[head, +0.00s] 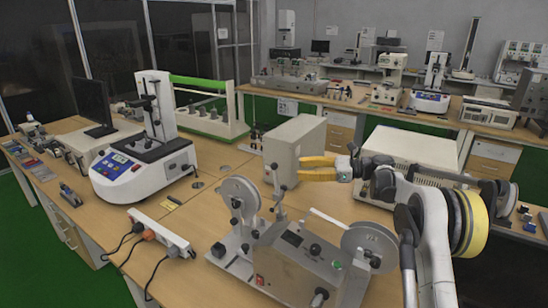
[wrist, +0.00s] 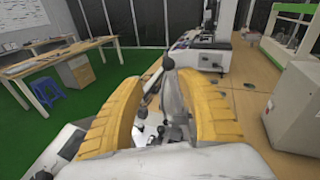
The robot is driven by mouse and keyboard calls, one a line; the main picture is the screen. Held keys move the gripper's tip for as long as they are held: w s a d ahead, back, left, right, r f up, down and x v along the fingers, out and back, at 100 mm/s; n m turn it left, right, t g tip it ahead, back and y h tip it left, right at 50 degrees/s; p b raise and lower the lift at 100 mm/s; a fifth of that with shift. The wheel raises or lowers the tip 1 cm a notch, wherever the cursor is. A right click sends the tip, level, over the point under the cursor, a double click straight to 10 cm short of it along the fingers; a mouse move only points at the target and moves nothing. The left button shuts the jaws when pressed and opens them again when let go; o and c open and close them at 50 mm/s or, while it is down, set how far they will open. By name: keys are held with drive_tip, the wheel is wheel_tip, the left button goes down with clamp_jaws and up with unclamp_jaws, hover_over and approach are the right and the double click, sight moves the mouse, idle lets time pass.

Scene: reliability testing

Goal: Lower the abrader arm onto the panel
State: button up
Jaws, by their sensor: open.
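The abrader is the grey tabletop machine at the front in the head view. A pale bar (head: 326,217) slopes up leftward from the right wheel; I cannot tell which part is the abrader arm. My gripper (head: 302,167) has yellow fingers, open, above and behind the machine. In the wrist view, grey machine parts with a black knob (wrist: 168,63) show between the open fingers (wrist: 158,88); contact is unclear.
A beige box (head: 295,148) stands behind the machine, with a wide beige instrument (head: 410,150) to its right. A power strip (head: 160,232) with cables lies front left. A white and blue tester (head: 140,165) stands further left. Some bare wood (head: 205,205) shows between them.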

sight(274, 170)
drive_tip(key=shift+m+y, duration=0.4)
drive_tip(key=shift+y, duration=0.2)
drive_tip(key=x, duration=0.3)
drive_tip(key=w+f+b+x, duration=0.1)
drive_tip(key=x, duration=0.2)
drive_tip(key=b+x, duration=0.1)
drive_tip(key=x, duration=0.3)
drive_tip(key=shift+w+d+f, duration=0.2)
drive_tip(key=shift+w+d, duration=0.05)
drive_tip(key=shift+w, duration=0.1)
clamp_jaws()
